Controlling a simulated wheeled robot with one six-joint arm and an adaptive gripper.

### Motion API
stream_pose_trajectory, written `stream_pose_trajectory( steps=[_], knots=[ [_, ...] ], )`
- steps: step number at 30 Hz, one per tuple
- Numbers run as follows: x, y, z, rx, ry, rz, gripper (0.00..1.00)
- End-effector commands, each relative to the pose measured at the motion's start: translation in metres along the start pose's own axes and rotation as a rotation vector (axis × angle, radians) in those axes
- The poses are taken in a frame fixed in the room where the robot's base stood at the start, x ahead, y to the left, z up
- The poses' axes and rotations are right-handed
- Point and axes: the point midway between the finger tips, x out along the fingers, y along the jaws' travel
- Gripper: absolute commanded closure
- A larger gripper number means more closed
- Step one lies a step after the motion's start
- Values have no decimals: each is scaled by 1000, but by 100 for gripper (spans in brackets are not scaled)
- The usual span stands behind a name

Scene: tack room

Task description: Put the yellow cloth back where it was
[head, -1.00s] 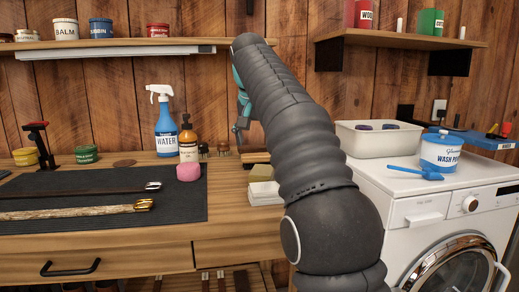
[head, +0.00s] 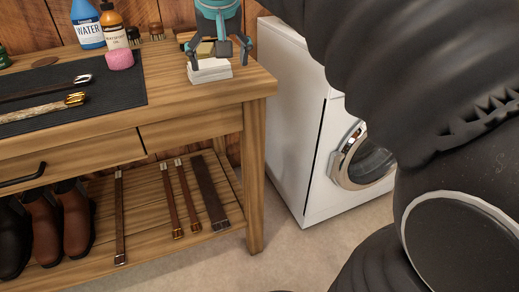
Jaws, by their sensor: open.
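My gripper (head: 218,55) is open and points down over the right end of the wooden bench, its teal body at the top of the view. Its fingers are spread above and around a stack of folded white cloths (head: 209,72). A small yellowish piece (head: 205,49) shows between the fingers, just behind or on the stack. I cannot tell if it is the yellow cloth, nor if the fingers touch anything. No other yellow cloth is visible.
Brushes stand behind. Straps and boots lie on the lower shelf (head: 145,220). A white washing machine (head: 295,110) stands to the right.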

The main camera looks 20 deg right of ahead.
Motion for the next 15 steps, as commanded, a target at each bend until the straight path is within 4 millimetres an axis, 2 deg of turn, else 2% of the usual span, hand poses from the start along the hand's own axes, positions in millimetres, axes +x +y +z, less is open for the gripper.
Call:
stream_pose_trajectory(
  steps=[1,9,15],
  knots=[
    [2,5,23,-13,4,-7,14],
    [42,22,140,-88,29,-45,14],
    [80,32,218,-129,49,-65,14]
  ],
)
